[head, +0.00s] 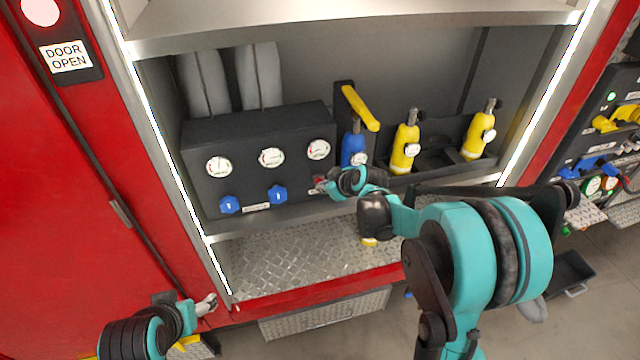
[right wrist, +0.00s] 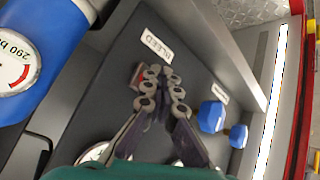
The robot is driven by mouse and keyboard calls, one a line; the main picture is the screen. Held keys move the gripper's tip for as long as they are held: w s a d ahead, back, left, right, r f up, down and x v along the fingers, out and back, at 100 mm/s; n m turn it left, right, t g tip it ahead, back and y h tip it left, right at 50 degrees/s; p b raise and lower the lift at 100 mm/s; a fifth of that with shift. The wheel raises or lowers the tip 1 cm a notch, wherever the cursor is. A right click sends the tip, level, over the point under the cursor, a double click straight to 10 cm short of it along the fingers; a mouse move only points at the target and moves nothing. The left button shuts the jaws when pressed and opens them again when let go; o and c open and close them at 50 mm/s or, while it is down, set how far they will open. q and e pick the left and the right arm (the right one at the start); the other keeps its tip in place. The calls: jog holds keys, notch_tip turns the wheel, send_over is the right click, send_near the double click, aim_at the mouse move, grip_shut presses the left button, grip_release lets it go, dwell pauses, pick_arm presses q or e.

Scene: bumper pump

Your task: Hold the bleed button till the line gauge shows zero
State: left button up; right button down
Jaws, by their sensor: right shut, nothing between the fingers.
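Two blue knobs (head: 229,204) (head: 278,195) are on the panel's lower front. A blue pump cylinder (head: 354,148) with a yellow lever (head: 360,108) and two yellow cylinders (head: 404,150) (head: 479,135) stand to the right. The metal shelf (head: 290,260) below is mostly clear.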

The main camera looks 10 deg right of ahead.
dwell(0.8)
jog(key=shift+s, duration=0.9)
jog(key=s, duration=0.5)
jog(key=shift+d, duration=0.15)
jog(key=s+f+m+g+h+b, duration=0.1)
jog(key=s+m+b, duration=0.5)
jog(key=s, duration=1.7)
jog(key=shift+s+f+m+g+h+b, duration=0.4)
jog(key=shift+f+m+h, duration=0.2)
jog(key=shift+m+h, duration=0.4)
